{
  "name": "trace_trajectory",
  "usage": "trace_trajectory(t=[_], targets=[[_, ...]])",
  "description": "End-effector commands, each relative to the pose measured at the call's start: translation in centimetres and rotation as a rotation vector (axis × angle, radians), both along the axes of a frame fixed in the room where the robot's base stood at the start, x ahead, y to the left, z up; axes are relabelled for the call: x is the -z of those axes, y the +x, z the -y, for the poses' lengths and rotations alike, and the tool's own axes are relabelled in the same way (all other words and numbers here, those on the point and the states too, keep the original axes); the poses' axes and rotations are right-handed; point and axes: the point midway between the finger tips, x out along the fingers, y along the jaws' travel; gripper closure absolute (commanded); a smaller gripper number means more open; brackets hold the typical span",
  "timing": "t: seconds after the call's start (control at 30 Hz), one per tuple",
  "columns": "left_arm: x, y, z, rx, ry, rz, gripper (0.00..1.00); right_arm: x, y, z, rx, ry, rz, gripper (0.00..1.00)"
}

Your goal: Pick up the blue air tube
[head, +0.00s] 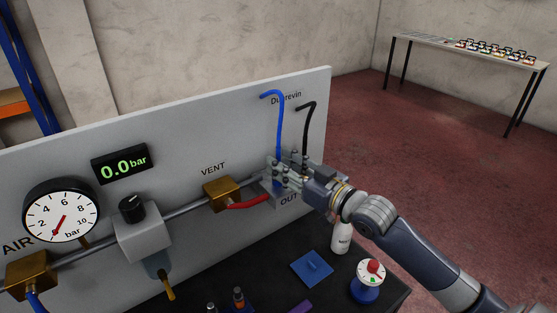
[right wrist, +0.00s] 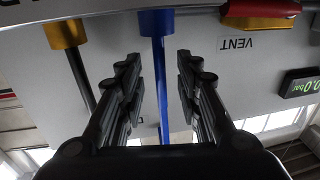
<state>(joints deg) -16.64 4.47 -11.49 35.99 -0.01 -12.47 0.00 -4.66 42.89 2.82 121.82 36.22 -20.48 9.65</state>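The blue air tube (head: 279,125) stands upright in front of the grey panel, its top bent over to the left. Its lower end is hidden behind my right gripper (head: 283,174) in the head view. In the right wrist view, which is upside down, the blue tube (right wrist: 163,85) runs from a blue collar between the two fingers of my right gripper (right wrist: 157,62). The fingers are open, with a visible gap on each side of the tube. My left gripper is not in view.
A black tube (head: 305,130) stands just right of the blue one; its yellow collar (right wrist: 65,33) shows in the wrist view. A brass VENT valve (head: 222,194) with a red handle (head: 248,203) is close on the left. A white bottle (head: 341,238) stands below on the dark table.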

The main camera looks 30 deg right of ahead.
Motion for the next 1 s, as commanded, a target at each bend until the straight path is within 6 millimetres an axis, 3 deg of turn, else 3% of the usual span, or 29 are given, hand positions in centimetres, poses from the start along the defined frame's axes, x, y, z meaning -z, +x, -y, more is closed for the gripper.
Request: trace_trajectory(t=[0.2,0.47,0.6,1.0], targets=[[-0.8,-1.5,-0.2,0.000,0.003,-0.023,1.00,-0.2,1.8,-0.5,0.001,0.000,0.001,0.68],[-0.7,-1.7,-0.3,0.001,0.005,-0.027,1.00,0.0,1.9,-0.6,0.000,0.000,0.000,0.68],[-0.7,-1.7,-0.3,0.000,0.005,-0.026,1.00,0.0,1.9,-0.6,0.000,0.000,0.000,1.00],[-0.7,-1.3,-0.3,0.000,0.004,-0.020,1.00,-0.1,1.9,-0.6,0.000,0.000,0.001,1.00]])
